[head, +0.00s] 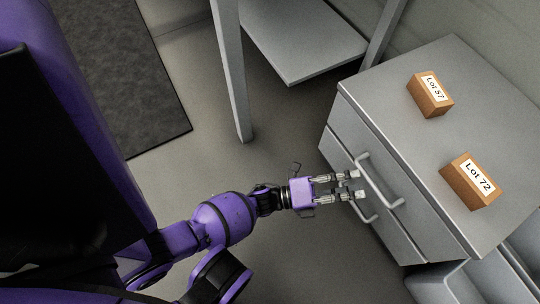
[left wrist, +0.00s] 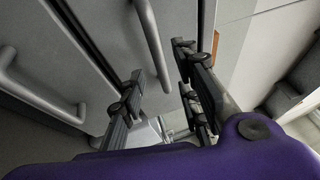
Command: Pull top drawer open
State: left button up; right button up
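The grey drawer cabinet (head: 448,75) stands at the right in the head view. Its top drawer has a bar handle (head: 380,182), and a lower drawer handle (head: 361,207) shows beneath it. My left gripper (head: 354,184) is in front of the drawer faces, fingers pointing at the top handle. In the left wrist view the gripper (left wrist: 160,78) is open, one finger on each side of the line of the top handle (left wrist: 152,40). Whether the fingers touch the handle I cannot tell. The lower handle (left wrist: 38,88) is to the left. The top drawer looks shut.
Two brown boxes, Lot 57 (head: 430,100) and Lot 72 (head: 466,187), sit on the cabinet top. A grey shelf table (head: 300,50) stands behind, its leg (head: 232,80) reaching the floor. A grey bin (head: 455,284) is at the lower right. A dark mat (head: 125,75) lies at upper left.

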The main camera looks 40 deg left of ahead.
aim_at(373, 183)
pick_arm(q)
jog(key=b+x, duration=0.1)
jog(key=x, duration=0.4)
jog(key=shift+w+d, duration=0.2)
jog(key=shift+w, duration=0.05)
jog(key=shift+w+d+r, duration=0.1)
jog(key=shift+c, duration=0.8)
grip_shut()
pick_arm(e)
jog(key=shift+w+f, duration=0.1)
jog(key=shift+f, duration=0.25)
